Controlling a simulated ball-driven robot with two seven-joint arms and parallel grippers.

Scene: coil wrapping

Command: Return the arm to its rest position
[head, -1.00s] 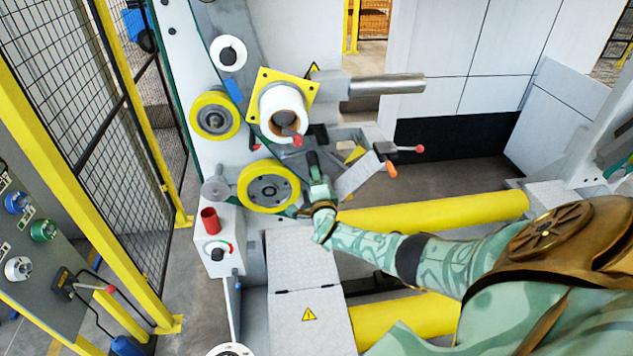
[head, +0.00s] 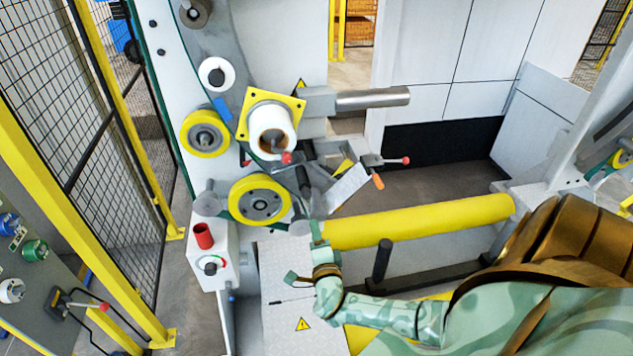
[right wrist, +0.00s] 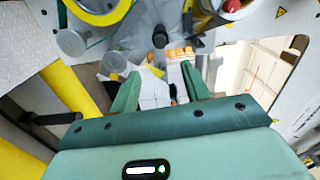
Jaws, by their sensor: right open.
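My right arm reaches in from the lower right of the head view, and its green gripper (head: 303,254) is open and empty. It hangs over the pale floor plate, below and right of the lower yellow wheel (head: 260,200). In the right wrist view its two fingers (right wrist: 160,78) stand apart with nothing between them. The wrapping machine's white roll (head: 271,122) sits on a yellow square flange above the gripper, clear of it. My left gripper is not in view.
A yellow roller (head: 420,221) lies just right of the gripper, with a dark upright post (head: 382,259) near the forearm. A red-topped control box (head: 209,264) stands to the left. A mesh fence (head: 125,130) closes the left side.

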